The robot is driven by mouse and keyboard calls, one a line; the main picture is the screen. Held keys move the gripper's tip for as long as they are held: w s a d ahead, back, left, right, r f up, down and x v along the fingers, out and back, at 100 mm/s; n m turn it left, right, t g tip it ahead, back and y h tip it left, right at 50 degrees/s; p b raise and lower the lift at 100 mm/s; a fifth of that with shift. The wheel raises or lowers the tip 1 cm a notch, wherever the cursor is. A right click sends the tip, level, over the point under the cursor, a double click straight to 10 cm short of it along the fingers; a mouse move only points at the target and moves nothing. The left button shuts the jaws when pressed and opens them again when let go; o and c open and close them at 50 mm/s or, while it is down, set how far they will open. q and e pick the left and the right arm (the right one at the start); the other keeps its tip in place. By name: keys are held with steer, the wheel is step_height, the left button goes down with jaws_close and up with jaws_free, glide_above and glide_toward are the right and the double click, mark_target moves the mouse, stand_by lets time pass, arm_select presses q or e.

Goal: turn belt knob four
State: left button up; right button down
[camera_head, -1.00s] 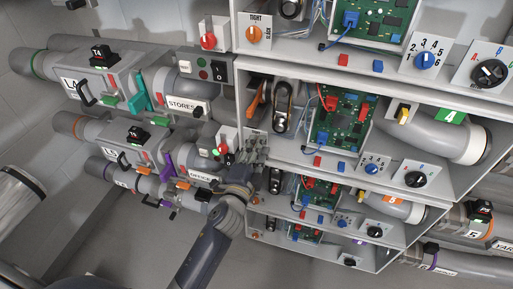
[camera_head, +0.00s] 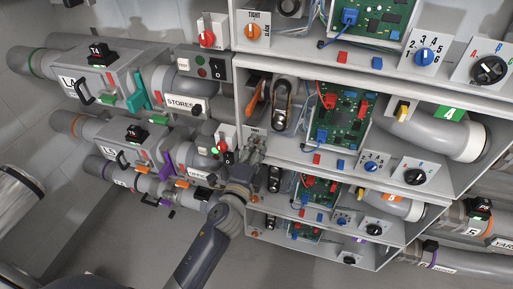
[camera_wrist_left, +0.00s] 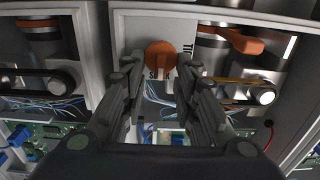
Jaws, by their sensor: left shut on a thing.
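An orange belt knob (camera_wrist_left: 160,56) sits on a white tight/slack plate (camera_wrist_left: 150,24) in the left wrist view. My left gripper (camera_wrist_left: 159,68) has its two fingers on either side of this knob, shut on it. Another orange belt knob (camera_head: 253,31), on a tight/slack plate, is higher up on the top shelf. My right gripper is not in view.
Beside the gripper are a belt drive (camera_head: 274,179) and shelf walls. Circuit boards (camera_head: 341,115), blue dials (camera_head: 371,166) and black knobs (camera_head: 415,177) line the shelves. Grey tubes with a Stores label (camera_head: 181,104) lie left. Free floor shows below the left tubes.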

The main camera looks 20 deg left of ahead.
arm_select(q)
steer(key=o, duration=0.7)
steer(key=shift+o, duration=0.2)
steer(key=shift+s, duration=0.1)
steer(key=s, duration=1.1)
steer(key=shift+s+a, duration=0.2)
steer(key=shift+s, duration=0.2)
steer(key=s+f+n+g, duration=0.2)
steer(key=s+f+g, duration=0.1)
steer(key=f, duration=0.8)
steer(key=s+d+f+n+g, duration=0.1)
steer(key=s+f+n+g, duration=0.2)
steer(key=f, duration=0.9)
steer(key=s+f+n+g, duration=0.2)
steer(key=s+f, duration=0.2)
steer(key=f, duration=0.7)
steer(key=s+a+f+n+g, duration=0.3)
steer(key=s+f, duration=0.3)
steer(key=s, duration=0.3)
steer(key=s+a+f+n+g, duration=0.2)
steer(key=s+f+n+g, duration=0.1)
steer(key=s+f, duration=0.4)
steer(key=s+a+f+n+g, duration=0.3)
steer(key=s+f, duration=0.4)
steer(key=s, duration=0.6)
steer(key=shift+a+y, duration=0.3)
steer(key=shift+a, duration=0.05)
